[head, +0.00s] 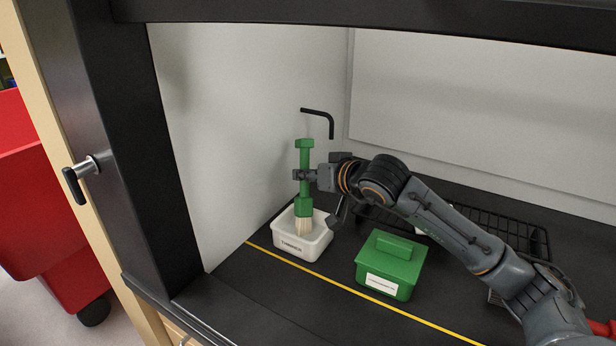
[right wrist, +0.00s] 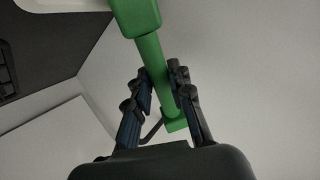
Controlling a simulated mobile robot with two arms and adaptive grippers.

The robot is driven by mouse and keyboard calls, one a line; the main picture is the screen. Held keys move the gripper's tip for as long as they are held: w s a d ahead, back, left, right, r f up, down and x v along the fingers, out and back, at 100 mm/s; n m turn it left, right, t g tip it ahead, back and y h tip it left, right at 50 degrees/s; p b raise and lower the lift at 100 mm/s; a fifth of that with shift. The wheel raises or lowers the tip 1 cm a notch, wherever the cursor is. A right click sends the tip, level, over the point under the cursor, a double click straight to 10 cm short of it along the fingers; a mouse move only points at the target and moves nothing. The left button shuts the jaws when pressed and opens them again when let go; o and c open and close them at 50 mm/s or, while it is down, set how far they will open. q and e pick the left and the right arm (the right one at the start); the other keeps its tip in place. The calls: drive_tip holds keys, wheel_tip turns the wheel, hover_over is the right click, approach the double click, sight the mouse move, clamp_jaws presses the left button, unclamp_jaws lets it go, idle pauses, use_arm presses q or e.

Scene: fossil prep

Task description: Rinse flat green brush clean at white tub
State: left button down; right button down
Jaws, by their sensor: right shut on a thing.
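The flat green brush (head: 304,207) is upright with its pale bristles down, at the white tub (head: 291,252) labelled "THINNER". The bristles show over the tub's opening; I cannot tell how deep the tips reach. My right gripper (head: 302,175) is shut on the brush's green handle, above the tub. In the right wrist view the green handle (right wrist: 153,62) runs between the two fingers of the gripper (right wrist: 163,88). The left gripper is not in view.
A green lidded box (head: 391,267) with a white label stands right of the tub. A black wire rack (head: 500,228) is behind my right arm. A yellow line (head: 345,292) crosses the dark worktop near the front. A black bent pipe (head: 319,114) is on the wall behind.

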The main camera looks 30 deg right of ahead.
drive_tip(key=shift+s, duration=0.1)
idle(0.3)
drive_tip(key=shift+s+d+f+b, duration=0.1)
drive_tip(key=shift+s+d+b, duration=0.2)
drive_tip(key=shift+b, duration=0.2)
drive_tip(key=shift+w+a, duration=0.1)
drive_tip(key=shift+w, duration=0.2)
drive_tip(key=shift+f, duration=0.1)
drive_tip(key=shift+b, duration=0.3)
